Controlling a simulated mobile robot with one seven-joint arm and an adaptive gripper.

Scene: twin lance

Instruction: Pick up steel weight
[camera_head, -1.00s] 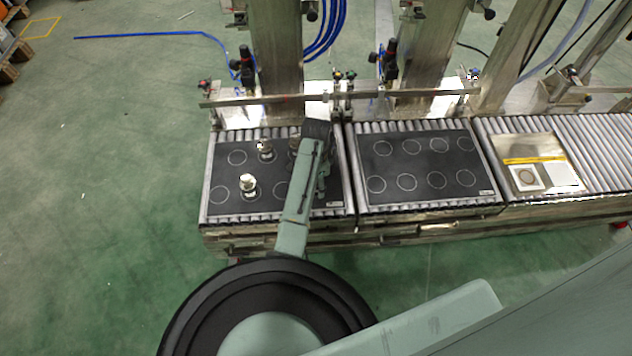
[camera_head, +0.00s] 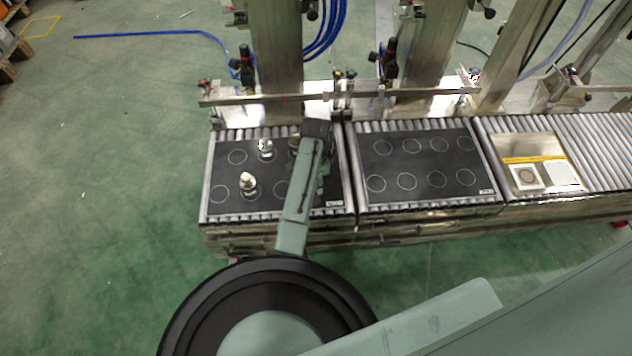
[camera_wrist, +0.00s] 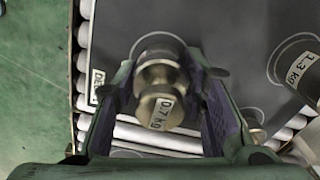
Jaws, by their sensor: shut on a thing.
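In the wrist view a brassy steel weight (camera_wrist: 160,78) with a knob top and a "0.7 kg" label stands between the two fingers of my gripper (camera_wrist: 165,100). The gripper is shut on it. A second weight (camera_wrist: 298,66), labelled "1.3 kg", stands to the right, partly cut off by the frame edge. In the head view my arm hides the gripper and the held weight. Two shiny weights show there, one at the front left (camera_head: 248,186) and one behind it (camera_head: 265,149). Another darker weight (camera_head: 294,146) is partly hidden beside my arm.
The weights stand on a black mat (camera_head: 224,172) with white circles, on the roller conveyor. A second mat (camera_head: 420,162) to the right has empty circles. A scale plate (camera_head: 535,146) with a white square lies further right. Metal posts and a rail run along the back.

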